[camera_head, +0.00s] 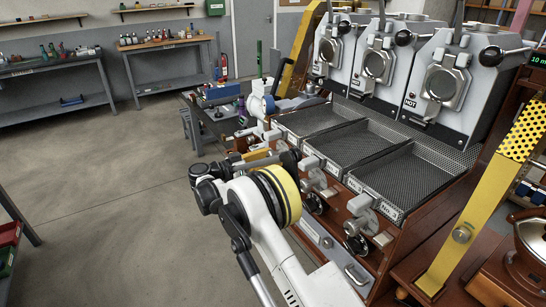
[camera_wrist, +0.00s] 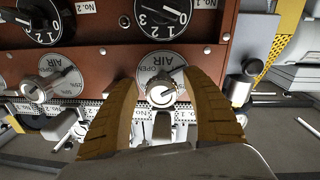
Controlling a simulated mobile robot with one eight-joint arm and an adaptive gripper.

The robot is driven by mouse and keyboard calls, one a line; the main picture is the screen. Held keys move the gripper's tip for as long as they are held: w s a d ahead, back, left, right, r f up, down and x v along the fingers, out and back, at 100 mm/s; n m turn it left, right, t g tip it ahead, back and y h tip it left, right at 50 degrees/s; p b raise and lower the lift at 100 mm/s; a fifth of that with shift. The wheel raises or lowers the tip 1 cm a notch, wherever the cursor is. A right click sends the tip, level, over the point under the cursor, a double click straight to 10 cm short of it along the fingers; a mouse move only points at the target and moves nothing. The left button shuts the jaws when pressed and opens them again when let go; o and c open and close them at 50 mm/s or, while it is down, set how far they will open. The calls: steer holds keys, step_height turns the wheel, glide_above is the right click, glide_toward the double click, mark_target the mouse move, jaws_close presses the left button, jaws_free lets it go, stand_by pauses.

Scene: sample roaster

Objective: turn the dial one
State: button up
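Dial one looks to be the black dial (camera_wrist: 167,14) with white numbers at the top of the wrist view, beside a "No.1" plate; the frame cuts off its top. Below it is a silver air knob (camera_wrist: 161,94) on a round "AIR" and "OPEN" plate. My gripper (camera_wrist: 159,80) is open, its two tan fingers spread on either side of the air knob, with gaps. The fingertips point toward the panel, below the dial. In the head view my arm hides dial one, and I cannot make out the fingertips clearly.
A second black dial (camera_wrist: 38,20) and another silver knob (camera_wrist: 54,78) are to the left in the wrist view. The head view shows mesh trays (camera_head: 407,176) above the brown panel and a yellow perforated post (camera_head: 480,205) at right. Floor (camera_head: 100,200) at left is clear.

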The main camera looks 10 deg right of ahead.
steer(key=shift+r, duration=0.1)
steer(key=v, duration=1.2)
